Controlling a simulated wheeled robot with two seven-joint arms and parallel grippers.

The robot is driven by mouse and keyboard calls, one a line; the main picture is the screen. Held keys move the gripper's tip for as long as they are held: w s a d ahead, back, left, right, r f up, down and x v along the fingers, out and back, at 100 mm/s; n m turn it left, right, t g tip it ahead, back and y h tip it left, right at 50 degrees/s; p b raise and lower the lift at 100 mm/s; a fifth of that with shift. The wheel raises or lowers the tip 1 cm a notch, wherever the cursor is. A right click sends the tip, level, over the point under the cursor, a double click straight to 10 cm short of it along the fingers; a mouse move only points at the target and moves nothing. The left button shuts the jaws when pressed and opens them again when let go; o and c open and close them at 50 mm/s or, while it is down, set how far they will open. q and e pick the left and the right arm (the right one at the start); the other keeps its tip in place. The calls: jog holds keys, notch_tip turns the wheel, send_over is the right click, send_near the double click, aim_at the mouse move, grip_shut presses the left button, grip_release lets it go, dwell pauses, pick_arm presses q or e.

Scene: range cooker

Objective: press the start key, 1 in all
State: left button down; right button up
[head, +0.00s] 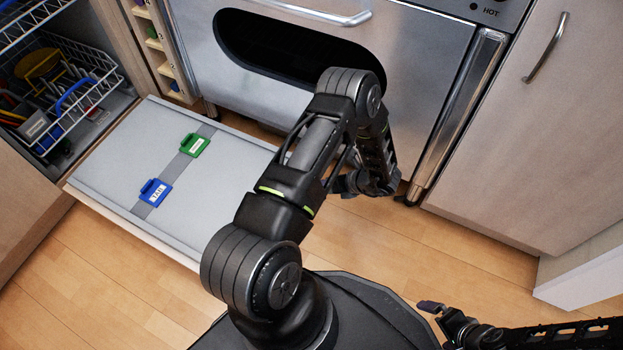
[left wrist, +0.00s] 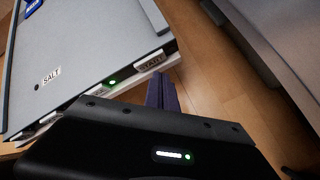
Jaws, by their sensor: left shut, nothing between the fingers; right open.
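The start key (left wrist: 150,64) is a pale key lettered START on the edge of the lowered dishwasher door (left wrist: 85,60), beside a green light (left wrist: 112,82). My left gripper's shut purple fingers (left wrist: 166,95) point toward the key and appear just below it in the left wrist view; I cannot tell whether they touch. In the head view my left arm bends over in front of the cooker, and its fingertips and the key are hidden. My right gripper (head: 431,307) is open and empty at the lower right, only partly visible.
In the head view, the door (head: 110,172) carries a green tag (head: 195,145) and a blue tag (head: 154,192). A loaded rack (head: 65,100) stands at the left. The steel cooker (head: 420,75) and a cabinet (head: 550,130) stand behind. Wooden floor (head: 430,250) is clear at right.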

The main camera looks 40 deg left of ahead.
pick_arm(q)
jog(key=shift+a, duration=0.1)
jog(key=shift+s+a, duration=0.15)
jog(key=shift+a, duration=0.2)
jog(key=shift+s+a, duration=0.15)
jog(key=shift+a, duration=0.25)
dwell(1.1)
jog(key=shift+d, duration=0.15)
jog(key=shift+w+d, duration=0.3)
jog(key=shift+d, duration=0.4)
jog(key=d, duration=0.2)
jog(key=w+d+b, duration=0.1)
jog(key=d, duration=0.1)
jog(key=shift+w+d, duration=0.2)
jog(key=shift+d, duration=0.15)
dwell(0.8)
